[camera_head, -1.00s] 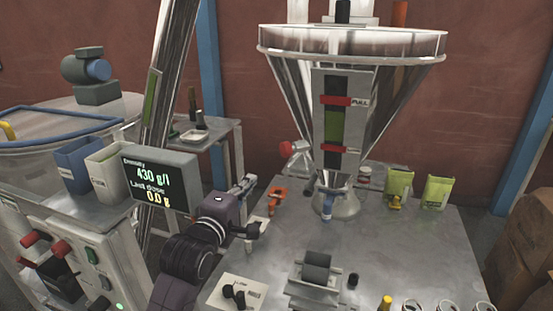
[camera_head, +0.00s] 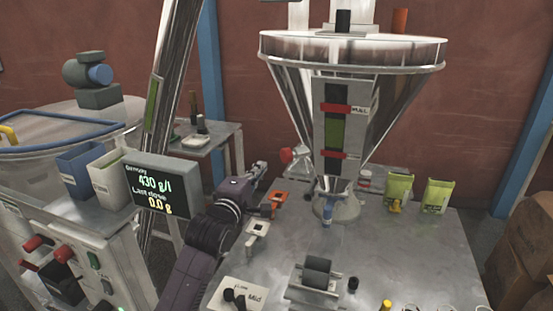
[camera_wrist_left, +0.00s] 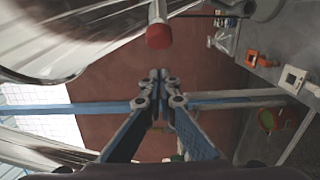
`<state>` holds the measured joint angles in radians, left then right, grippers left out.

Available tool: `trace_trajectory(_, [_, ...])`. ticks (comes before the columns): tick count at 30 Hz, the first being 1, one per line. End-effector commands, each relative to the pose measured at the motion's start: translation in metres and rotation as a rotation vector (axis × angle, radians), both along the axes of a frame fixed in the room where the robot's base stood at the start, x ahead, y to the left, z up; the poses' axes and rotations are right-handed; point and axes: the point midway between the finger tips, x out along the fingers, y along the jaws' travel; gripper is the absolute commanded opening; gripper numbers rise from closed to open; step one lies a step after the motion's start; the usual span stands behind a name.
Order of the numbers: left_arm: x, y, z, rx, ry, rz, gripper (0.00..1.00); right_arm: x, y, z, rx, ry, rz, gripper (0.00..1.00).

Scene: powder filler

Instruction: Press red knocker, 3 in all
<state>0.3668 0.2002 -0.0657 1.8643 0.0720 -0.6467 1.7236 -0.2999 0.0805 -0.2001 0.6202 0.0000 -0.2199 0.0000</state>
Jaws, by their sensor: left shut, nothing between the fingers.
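The red knocker (camera_head: 286,155) is a small red knob on the left side of the hopper cone (camera_head: 290,95). In the left wrist view it is a red cap (camera_wrist_left: 158,37) on a pale rod, just above the fingertips in the picture. My left gripper (camera_head: 262,167) is close to the knocker, to its left and slightly lower in the head view. Its blue fingers are shut and empty in the left wrist view (camera_wrist_left: 158,76). A gap shows between the fingertips and the cap there. My right gripper is not in view.
The metal table (camera_head: 400,255) holds a grey roller block (camera_head: 316,277), orange part (camera_head: 277,198) and green pouches (camera_head: 437,196). A display (camera_head: 158,186) reading 430 g/l and 0.0 g stands left of my arm. A shiny slanted tube (camera_head: 165,90) rises behind it.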

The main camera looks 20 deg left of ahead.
Motion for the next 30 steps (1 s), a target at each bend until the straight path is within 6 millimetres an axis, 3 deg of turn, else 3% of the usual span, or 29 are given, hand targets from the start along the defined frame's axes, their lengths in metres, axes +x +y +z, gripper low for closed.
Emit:
trace_trajectory(5, [0.029,-0.001,0.002,0.001,0.001,0.000,0.00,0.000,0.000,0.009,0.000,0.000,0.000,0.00])
trace_trajectory(12, [0.051,-0.025,0.001,-0.002,0.001,0.000,0.00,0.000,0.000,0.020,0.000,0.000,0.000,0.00])
trace_trajectory(30, [0.062,-0.037,0.000,-0.005,-0.002,0.000,0.00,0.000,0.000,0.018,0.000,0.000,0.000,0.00])
